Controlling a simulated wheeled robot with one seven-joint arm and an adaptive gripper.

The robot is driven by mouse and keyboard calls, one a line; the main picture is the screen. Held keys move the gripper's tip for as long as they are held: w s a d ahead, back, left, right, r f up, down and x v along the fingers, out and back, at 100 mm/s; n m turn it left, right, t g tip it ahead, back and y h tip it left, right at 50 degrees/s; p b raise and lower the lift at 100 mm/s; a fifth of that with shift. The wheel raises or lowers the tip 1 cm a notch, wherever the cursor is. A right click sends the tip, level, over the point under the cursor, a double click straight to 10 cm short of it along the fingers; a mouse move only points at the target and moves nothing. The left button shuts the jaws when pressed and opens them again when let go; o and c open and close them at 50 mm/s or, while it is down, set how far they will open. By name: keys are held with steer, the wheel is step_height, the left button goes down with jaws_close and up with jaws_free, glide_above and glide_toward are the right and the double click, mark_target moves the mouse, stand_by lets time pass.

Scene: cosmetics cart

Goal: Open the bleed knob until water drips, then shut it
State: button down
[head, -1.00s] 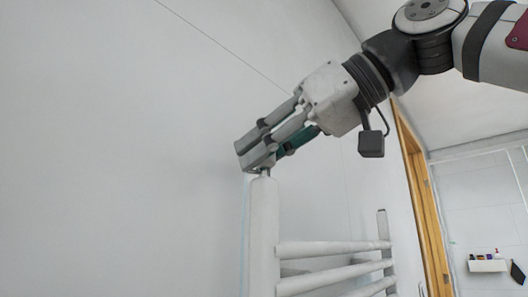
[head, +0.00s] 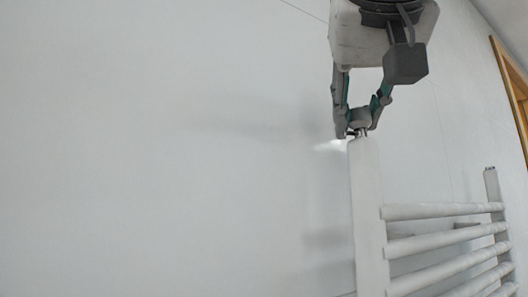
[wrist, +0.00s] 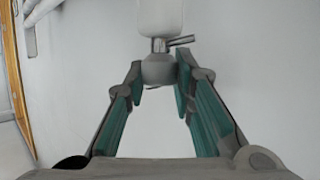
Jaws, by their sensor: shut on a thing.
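A grey rounded bleed knob (head: 361,117) sits at the top of the radiator's near post (head: 367,215). In the wrist view the knob (wrist: 158,71) lies between my two fingertips, with the white post (wrist: 161,16) beyond it. My gripper (head: 358,119) points down from above and is shut on the knob. A small metal spout (wrist: 182,40) sticks out to the right between knob and post in the wrist view. I cannot make out any water drop. The fingers hide part of the knob in the head view.
The white towel radiator's rails (head: 440,211) run right from the near post to a far post (head: 491,185). A pale wall (head: 170,150) stands close behind. A wooden door frame (head: 510,75) is at the far right. The space left of the post is clear.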

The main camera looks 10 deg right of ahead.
steer(key=shift+m+g+h, duration=0.3)
steer(key=shift+m+h, duration=0.3)
steer(key=shift+h, duration=0.1)
steer(key=c, duration=1.3)
jaws_free()
steer(key=shift+c, duration=0.2)
steer(key=v, duration=1.2)
steer(key=shift+a, duration=0.2)
